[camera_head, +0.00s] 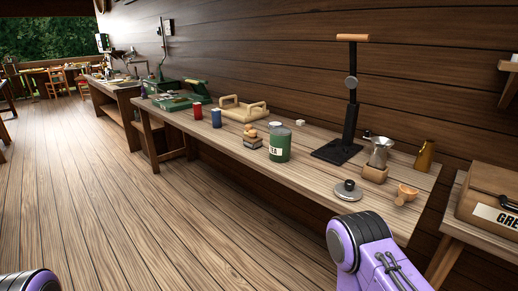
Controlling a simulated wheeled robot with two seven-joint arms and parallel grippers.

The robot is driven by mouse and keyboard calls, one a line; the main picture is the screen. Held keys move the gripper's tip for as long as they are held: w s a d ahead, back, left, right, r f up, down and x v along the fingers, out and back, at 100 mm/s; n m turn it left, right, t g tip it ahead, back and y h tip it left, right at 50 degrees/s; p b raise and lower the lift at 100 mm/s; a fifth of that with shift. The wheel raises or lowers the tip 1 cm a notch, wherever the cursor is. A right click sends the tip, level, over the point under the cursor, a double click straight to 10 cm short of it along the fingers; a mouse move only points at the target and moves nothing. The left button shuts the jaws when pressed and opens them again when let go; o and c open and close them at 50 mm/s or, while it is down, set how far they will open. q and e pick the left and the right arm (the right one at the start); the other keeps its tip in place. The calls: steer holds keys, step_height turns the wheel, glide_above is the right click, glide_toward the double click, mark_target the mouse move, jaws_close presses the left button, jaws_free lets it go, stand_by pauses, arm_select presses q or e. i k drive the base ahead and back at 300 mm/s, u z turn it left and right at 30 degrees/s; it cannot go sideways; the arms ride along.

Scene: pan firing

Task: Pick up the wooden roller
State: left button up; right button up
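I cannot pick out a wooden roller with certainty. A pale wooden piece with raised handles (243,110) lies toward the back of the long bench, behind the cans. A small wooden cup-like piece with a stub handle (404,194) lies near the bench's right end. A wooden crossbar (352,38) tops a tall black stand. Purple parts of my arms show at the bottom left and bottom right, the right one in front of the bench's near end. Neither gripper's fingers show.
The long wooden bench (318,181) runs along the plank wall. It carries a green tin (280,145), a round metal lid (348,190), a metal pot (380,151), a brass vessel (425,156), a red can (197,111) and a blue can (216,118). A wooden box (484,186) stands at right. The floor at left is clear.

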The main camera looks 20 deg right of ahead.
mark_target(251, 138)
steer(key=u, duration=0.75)
steer(key=i, duration=1.45)
steer(key=z, duration=0.15)
